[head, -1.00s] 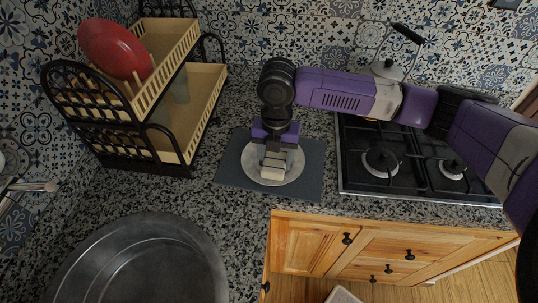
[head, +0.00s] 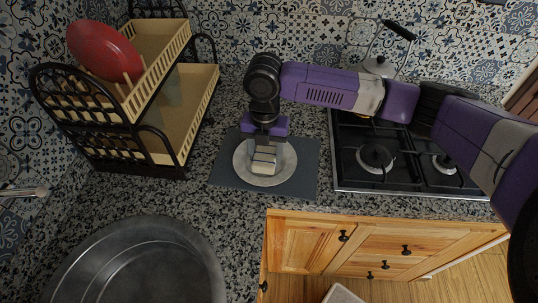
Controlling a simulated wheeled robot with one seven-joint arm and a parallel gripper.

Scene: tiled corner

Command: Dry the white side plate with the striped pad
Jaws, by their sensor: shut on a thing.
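The white side plate (head: 286,171) lies flat on a dark grey mat (head: 308,182) on the counter, in the middle of the head view. My gripper (head: 265,151) points down over the plate and is shut on a small pale pad (head: 263,167). The pad is at the plate's middle and seems to touch its surface, though the exact contact is hard to see. Its stripes are too small to make out. My gripper hides part of the plate's far side.
A two-tier dish rack (head: 160,142) with a red plate (head: 104,50) stands to the left. A round metal sink basin (head: 140,270) is at the front left. A gas hob (head: 405,165) with a kettle (head: 378,68) is at the right. Counter behind the mat is clear.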

